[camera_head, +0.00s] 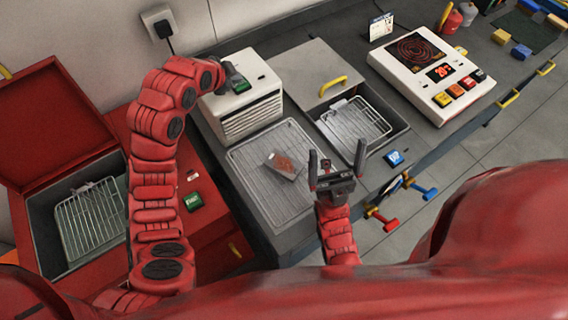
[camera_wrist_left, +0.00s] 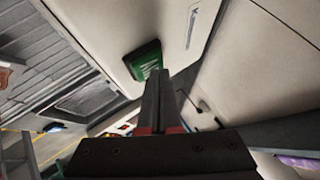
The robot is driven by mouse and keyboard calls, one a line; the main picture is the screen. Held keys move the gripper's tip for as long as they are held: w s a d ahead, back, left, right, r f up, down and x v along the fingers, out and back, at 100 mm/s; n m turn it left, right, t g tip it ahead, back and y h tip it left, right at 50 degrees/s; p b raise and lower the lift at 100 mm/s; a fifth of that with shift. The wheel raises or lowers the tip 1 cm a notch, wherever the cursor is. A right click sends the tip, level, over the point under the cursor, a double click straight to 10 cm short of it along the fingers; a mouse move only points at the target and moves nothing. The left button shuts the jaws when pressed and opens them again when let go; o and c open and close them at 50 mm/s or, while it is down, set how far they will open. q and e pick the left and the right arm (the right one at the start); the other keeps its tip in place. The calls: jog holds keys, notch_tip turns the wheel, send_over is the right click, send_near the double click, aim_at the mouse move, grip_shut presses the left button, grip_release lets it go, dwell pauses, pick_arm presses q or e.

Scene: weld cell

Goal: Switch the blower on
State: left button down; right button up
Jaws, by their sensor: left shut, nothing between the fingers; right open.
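The blower (camera_head: 256,108) is a white box with a slatted front, standing at the back of the grey bench. A green switch (camera_head: 241,86) is on its top. In the left wrist view the blower (camera_wrist_left: 190,30) fills the upper middle, with the green switch (camera_wrist_left: 143,60) near its edge. My left gripper (camera_head: 230,76) is shut and empty, its fingertips (camera_wrist_left: 156,78) at the switch and partly covering it. I cannot tell whether they touch it. My right gripper (camera_head: 338,164) is open and empty above the bench's front edge, beside the mesh tray.
A mesh tray (camera_head: 245,161) holds a small brown-topped packet (camera_head: 285,165). A sunken bin (camera_head: 391,134) holds a wire rack. A white hotplate unit (camera_head: 432,76) stands at right. A red open-lidded box (camera_head: 60,135) is at left. A plug (camera_head: 162,28) sits on the wall.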

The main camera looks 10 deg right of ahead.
aim_at(237, 85)
pick_arm(q)
jog(key=shift+f, duration=0.2)
jog(key=shift+r, duration=0.8)
notch_tip(237, 85, up, 6)
jog(key=shift+b, duration=0.35)
dwell(0.7)
